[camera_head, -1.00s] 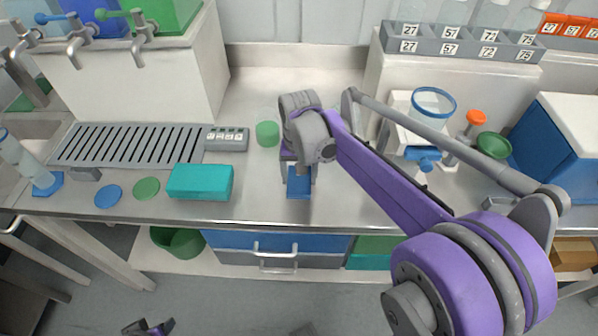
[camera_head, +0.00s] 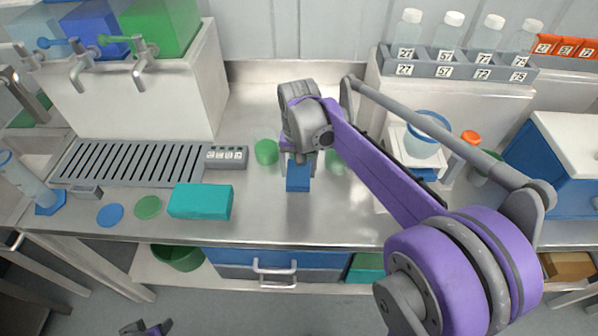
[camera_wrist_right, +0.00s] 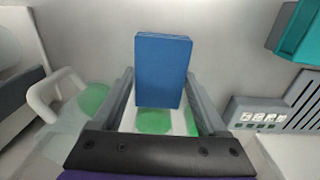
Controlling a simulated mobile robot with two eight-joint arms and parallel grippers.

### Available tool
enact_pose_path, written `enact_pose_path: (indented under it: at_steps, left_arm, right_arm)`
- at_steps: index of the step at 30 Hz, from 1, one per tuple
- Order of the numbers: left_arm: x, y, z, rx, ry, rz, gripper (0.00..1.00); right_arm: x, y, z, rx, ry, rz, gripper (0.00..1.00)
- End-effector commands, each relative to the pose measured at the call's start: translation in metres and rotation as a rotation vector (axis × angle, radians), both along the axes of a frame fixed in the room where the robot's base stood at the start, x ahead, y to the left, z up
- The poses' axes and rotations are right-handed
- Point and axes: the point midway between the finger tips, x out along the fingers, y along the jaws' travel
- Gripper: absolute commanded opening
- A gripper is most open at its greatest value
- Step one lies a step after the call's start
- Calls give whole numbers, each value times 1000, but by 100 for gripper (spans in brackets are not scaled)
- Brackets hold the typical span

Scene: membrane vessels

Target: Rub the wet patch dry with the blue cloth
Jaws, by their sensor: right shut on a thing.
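The blue cloth (camera_head: 298,177), a small folded block, is held in my right gripper (camera_head: 299,158) over the middle of the steel counter. In the right wrist view the cloth (camera_wrist_right: 163,70) stands out between the two fingers, which are shut on it. I cannot tell whether its underside touches the counter. No wet patch can be made out; the counter beside the cloth shows only a pale sheen. A small grey and purple part at the bottom left of the head view looks like my left gripper (camera_head: 146,328); its jaws are unclear.
A teal box (camera_head: 200,202) lies left of the cloth. A bottle rack (camera_head: 460,67) and a blue-rimmed vessel (camera_head: 425,140) are at right. The counter's front is fairly clear.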

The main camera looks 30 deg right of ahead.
Motion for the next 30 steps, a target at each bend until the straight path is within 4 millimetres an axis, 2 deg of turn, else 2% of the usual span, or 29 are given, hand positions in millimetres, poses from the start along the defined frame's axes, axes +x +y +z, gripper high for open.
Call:
enact_pose_path:
  at_steps: [3,9,30]
  left_arm:
    - [3,0,11,0,-5,0,47]
    - [5,0,20,0,-10,0,47]
    - [4,0,16,0,-8,0,47]
  right_arm:
    - [3,-1,14,-1,-1,1,0]
    - [5,-1,26,0,0,2,0]
    - [3,-1,25,0,1,2,0]
